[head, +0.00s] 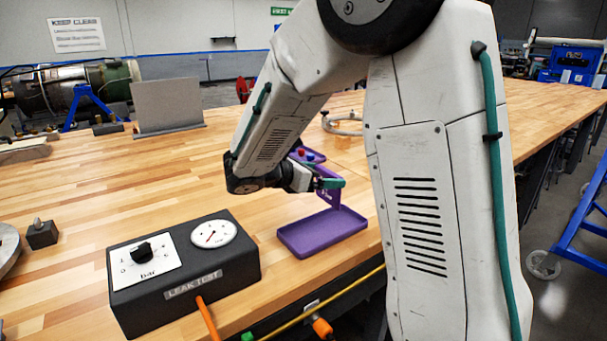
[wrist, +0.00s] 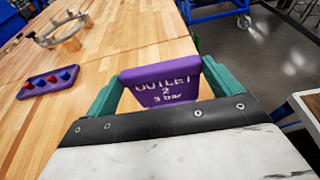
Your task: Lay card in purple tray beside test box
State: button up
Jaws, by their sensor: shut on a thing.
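My gripper (head: 331,183) is shut on a purple card (wrist: 165,88), with one green finger at each side of it. White lettering on the card reads "OUTLET 2 3 bar" in the wrist view. In the head view the card (head: 329,197) hangs steeply tilted above the back of the purple tray (head: 318,238). I cannot tell whether its lower edge touches the tray. The tray is shallow, looks empty and lies on the wooden bench. The dark test box (head: 225,275), labelled "LEAK TEST", stands just left of the tray, with a knob and a white gauge.
A purple holder (wrist: 32,91) with red and blue pegs lies behind the card. A metal ring on wooden blocks (wrist: 65,32) stands farther back. An orange hose (head: 207,318) leaves the box's front. The bench edge is close in front of the tray.

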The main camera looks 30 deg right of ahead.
aim_at(326, 198)
jog(key=f, duration=0.6)
jog(key=shift+w+a+f, duration=0.1)
jog(key=shift+a+f, duration=0.2)
jog(key=shift+a, duration=0.05)
jog(key=shift+f, duration=0.85)
jog(key=shift+f, duration=0.3)
jog(key=o, duration=0.7)
jog(key=v, duration=0.7)
